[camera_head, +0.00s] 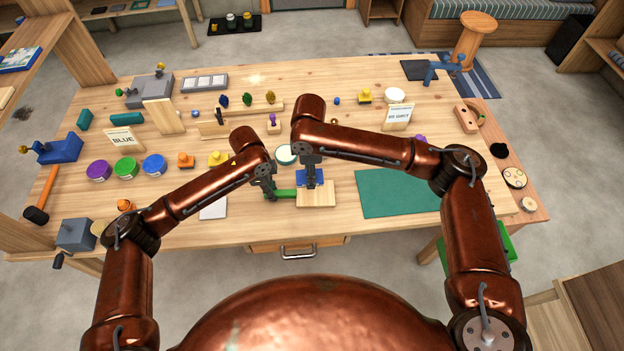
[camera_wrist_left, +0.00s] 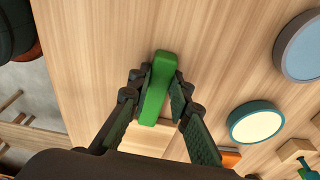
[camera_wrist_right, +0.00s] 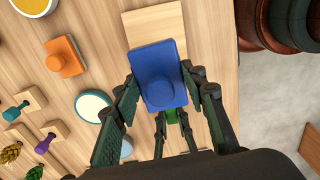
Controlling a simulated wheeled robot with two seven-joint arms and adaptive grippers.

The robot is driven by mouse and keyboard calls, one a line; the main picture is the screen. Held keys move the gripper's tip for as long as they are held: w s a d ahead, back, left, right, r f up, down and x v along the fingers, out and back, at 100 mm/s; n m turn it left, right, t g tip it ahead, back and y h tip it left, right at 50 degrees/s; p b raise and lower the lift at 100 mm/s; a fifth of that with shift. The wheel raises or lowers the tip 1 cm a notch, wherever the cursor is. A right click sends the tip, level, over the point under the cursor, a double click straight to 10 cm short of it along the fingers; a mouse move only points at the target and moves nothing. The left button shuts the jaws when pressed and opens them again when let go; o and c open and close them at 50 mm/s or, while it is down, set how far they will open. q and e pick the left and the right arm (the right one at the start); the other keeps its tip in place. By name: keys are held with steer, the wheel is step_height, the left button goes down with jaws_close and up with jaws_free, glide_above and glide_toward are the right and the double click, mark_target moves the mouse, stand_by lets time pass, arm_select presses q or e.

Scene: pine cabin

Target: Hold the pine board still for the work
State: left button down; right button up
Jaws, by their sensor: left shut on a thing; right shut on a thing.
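The pine board (camera_head: 318,200) lies on the workbench near its front edge. It also shows in the right wrist view (camera_wrist_right: 153,22) and partly in the left wrist view (camera_wrist_left: 148,139). My left gripper (camera_head: 270,194) is shut on a green bar (camera_wrist_left: 157,90), at the board's left end. The bar reaches the board's edge; whether it presses on it I cannot tell. My right gripper (camera_head: 314,183) is shut on a blue block with a round knob (camera_wrist_right: 157,72), over the board's back part. The gripper fingers hide parts of both held things.
A green mat (camera_head: 395,194) lies right of the board. Round tins (camera_head: 126,167) and an orange block (camera_head: 185,160) stand to the left. A white-topped round tin (camera_head: 286,155) is close behind the grippers. A drawer handle (camera_head: 298,253) is below the front edge.

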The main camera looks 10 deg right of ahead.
arm_select(q)
steer(key=c, duration=1.7)
jaws_free()
